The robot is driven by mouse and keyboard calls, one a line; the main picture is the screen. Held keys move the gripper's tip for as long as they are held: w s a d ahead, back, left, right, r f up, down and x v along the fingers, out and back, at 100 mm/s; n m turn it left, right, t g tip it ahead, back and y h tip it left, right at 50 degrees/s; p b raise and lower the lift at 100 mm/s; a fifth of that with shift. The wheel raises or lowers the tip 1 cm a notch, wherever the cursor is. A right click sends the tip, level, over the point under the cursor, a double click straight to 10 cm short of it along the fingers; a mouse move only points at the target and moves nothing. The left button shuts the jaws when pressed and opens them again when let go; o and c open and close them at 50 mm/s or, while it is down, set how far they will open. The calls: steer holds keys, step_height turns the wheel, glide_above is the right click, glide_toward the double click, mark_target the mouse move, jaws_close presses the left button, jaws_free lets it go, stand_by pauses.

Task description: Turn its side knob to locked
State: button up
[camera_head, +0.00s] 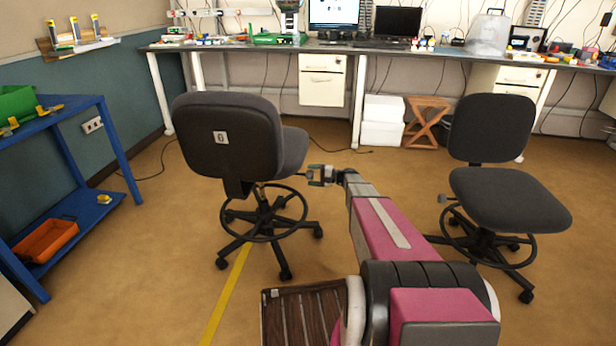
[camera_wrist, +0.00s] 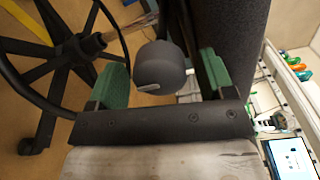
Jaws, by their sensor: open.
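The left chair (camera_head: 228,140) is dark grey, with a small white label on its backrest, and its back is toward me. Its seat (camera_wrist: 232,35) fills the upper right of the wrist view. A round dark grey knob (camera_wrist: 160,66) with a small pale mark sits between the green fingertips of my gripper (camera_wrist: 162,80). The gripper is open, with a finger on each side of the knob; whether either touches it I cannot tell. In the head view my gripper (camera_head: 318,175) is just right of the left chair's seat; the knob is too small to make out there.
A second dark chair (camera_head: 505,195) stands at the right, with a lever knob (camera_head: 443,198) at its side. A long workbench (camera_head: 420,50) runs along the back. A blue shelf (camera_head: 75,215) stands at the left. The floor between the chairs is clear apart from my arm.

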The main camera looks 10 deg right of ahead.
steer(key=v, duration=0.8)
steer(key=shift+d, duration=0.2)
steer(key=s+a+n+g+h, duration=0.1)
steer(key=s+a+g+h, duration=0.3)
steer(key=s, duration=0.5)
steer(key=s+a+n+g+h, duration=0.1)
steer(key=s+a+n+h, duration=0.15)
steer(key=s+a, duration=0.55)
steer(key=s+d+r+n+h, duration=0.1)
steer(key=s+h, duration=0.4)
steer(key=s, duration=0.3)
steer(key=s+d+r+n+h, duration=0.1)
steer(key=s+r+h, duration=0.1)
steer(key=s+h, duration=0.3)
steer(key=s, duration=0.4)
steer(key=shift+s+d, duration=0.2)
steer(key=shift+d, duration=0.1)
